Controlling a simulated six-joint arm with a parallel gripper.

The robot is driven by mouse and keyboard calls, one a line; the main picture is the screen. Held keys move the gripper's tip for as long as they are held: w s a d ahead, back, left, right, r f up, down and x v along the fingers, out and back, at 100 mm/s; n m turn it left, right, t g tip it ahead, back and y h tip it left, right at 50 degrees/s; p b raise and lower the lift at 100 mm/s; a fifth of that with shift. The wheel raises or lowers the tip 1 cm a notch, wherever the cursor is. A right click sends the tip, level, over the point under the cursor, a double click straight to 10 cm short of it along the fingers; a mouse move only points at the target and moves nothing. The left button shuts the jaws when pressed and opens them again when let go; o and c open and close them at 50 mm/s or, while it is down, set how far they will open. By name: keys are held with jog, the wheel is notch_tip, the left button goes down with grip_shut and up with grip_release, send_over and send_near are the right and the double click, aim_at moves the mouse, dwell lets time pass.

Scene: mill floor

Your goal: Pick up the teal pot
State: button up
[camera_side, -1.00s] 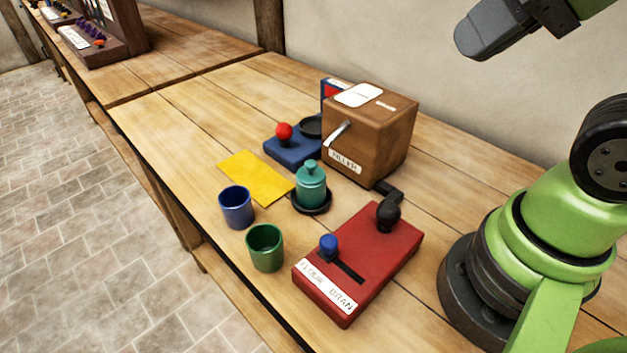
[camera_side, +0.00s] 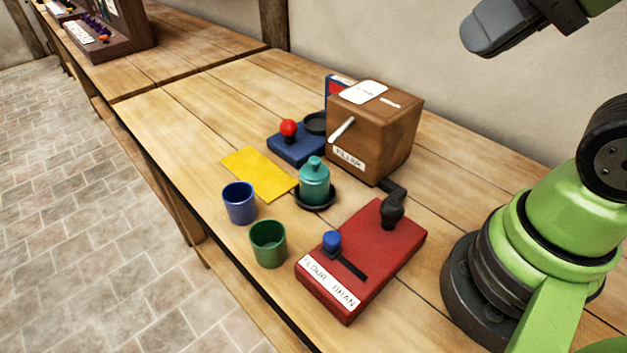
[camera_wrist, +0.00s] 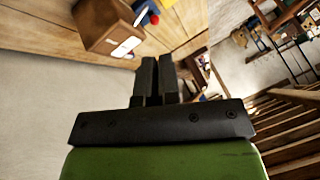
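The teal pot (camera_side: 314,183), with a knobbed lid, stands upright on a round dark dish (camera_side: 327,202) in the middle of the bench in the side view. My gripper (camera_side: 476,42) is high up at the top right, well above and to the right of the pot, touching nothing. In the wrist view, the two dark fingers of my gripper (camera_wrist: 158,62) lie side by side, shut with nothing between them. I cannot make out the pot in the wrist view.
A wooden filler box (camera_side: 382,133) with a lever stands behind the pot; a red lever box (camera_side: 385,255) is in front. Blue cup (camera_side: 239,204), green cup (camera_side: 268,245), yellow sheet (camera_side: 258,174) and blue block with red knob (camera_side: 292,148) surround it.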

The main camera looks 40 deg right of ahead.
jog(key=o, duration=1.4)
jog(key=shift+o, duration=0.2)
jog(key=n+g+h, duration=0.5)
jog(key=n+g, duration=0.1)
jog(key=n, duration=2)
send_over(313, 167)
jog(key=s+a, duration=0.1)
jog(key=a, duration=0.1)
notch_tip(313, 167, down, 18)
jog(key=shift+n, duration=0.3)
jog(key=x, duration=0.4)
jog(key=shift+s+f, duration=0.1)
jog(key=shift+f, duration=0.15)
jog(key=shift+x, duration=2.9)
